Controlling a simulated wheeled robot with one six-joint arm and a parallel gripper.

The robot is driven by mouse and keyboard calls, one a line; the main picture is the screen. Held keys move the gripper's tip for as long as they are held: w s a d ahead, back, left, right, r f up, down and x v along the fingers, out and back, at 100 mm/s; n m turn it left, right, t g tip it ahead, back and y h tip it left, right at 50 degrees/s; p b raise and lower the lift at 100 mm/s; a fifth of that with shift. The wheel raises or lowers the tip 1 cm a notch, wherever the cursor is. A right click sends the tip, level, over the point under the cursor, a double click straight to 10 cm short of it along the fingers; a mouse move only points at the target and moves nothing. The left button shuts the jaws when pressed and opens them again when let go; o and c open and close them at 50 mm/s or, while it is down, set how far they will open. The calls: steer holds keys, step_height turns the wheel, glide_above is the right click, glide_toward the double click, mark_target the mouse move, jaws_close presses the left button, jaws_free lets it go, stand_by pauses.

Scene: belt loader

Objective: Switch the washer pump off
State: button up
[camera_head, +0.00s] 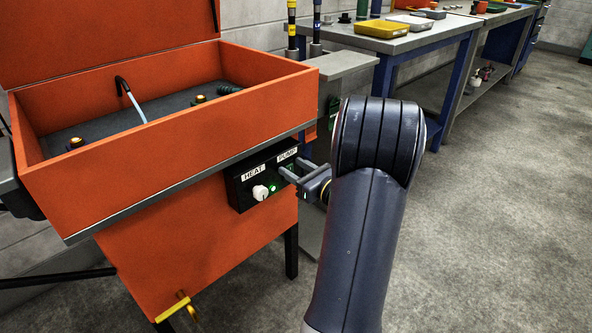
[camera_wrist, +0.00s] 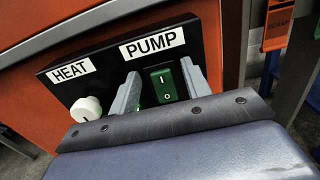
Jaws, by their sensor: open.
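The washer is an orange cabinet (camera_head: 190,235) with a black control panel (camera_head: 240,196) on its front. In the wrist view, the PUMP label (camera_wrist: 153,43) stands above a green rocker switch (camera_wrist: 164,86) marked I at the top and O at the bottom. I cannot tell for sure which end is pressed in. My gripper (camera_wrist: 160,72) is open, with one grey finger on each side of the switch and nothing held. In the head view my gripper (camera_head: 288,177) is at the panel's right part and partly hides the switch. Contact cannot be told.
A white HEAT knob (camera_wrist: 86,108) sits left of the switch, and a small green light (camera_head: 273,188) glows beside it. The orange basin (camera_head: 180,135) overhangs the panel. A yellow-handled valve (camera_head: 174,307) is low down. Benches (camera_head: 400,42) stand behind; the floor right is clear.

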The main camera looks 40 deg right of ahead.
steer(key=shift+c, duration=0.2)
steer(key=c, duration=0.9)
steer(key=shift+f+b, duration=0.3)
steer(key=shift+b, duration=0.35)
steer(key=shift+c, duration=0.2)
steer(key=shift+s+f+t+b, duration=0.15)
steer(key=shift+f+t+b, duration=0.1)
steer(key=shift+t+b, duration=1.05)
steer(key=shift+b, duration=0.7)
steer(key=shift+s+r+t+y+b, duration=0.1)
steer(key=shift+s+t+y+b, duration=0.05)
steer(key=shift+t+y+b, duration=0.2)
steer(key=o, duration=1)
steer(key=shift+s, duration=0.1)
